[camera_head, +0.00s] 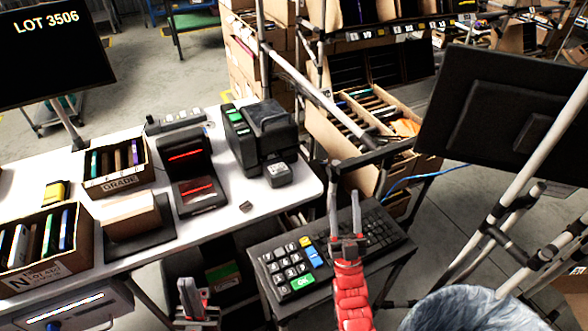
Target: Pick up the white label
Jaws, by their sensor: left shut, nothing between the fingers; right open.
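I cannot make out a white label for certain. A black label printer (262,137) stands at the right end of the white table (300,190). A small light-grey piece (278,174) sits at its front; I cannot tell whether it is a label. My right gripper (345,196), on a red arm, is open and empty, over the keyboard stand, to the right of and nearer than the printer. My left gripper (192,298) is shut and empty, low in front of the table edge.
A keypad (288,264) and a dark keyboard (366,232) lie on the stand. A card reader (191,172), a carton marked GRADE (120,183) and a scale with a box (132,216) crowd the table. A monitor (500,110) and poles block the right. A shelf of cartons stands behind.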

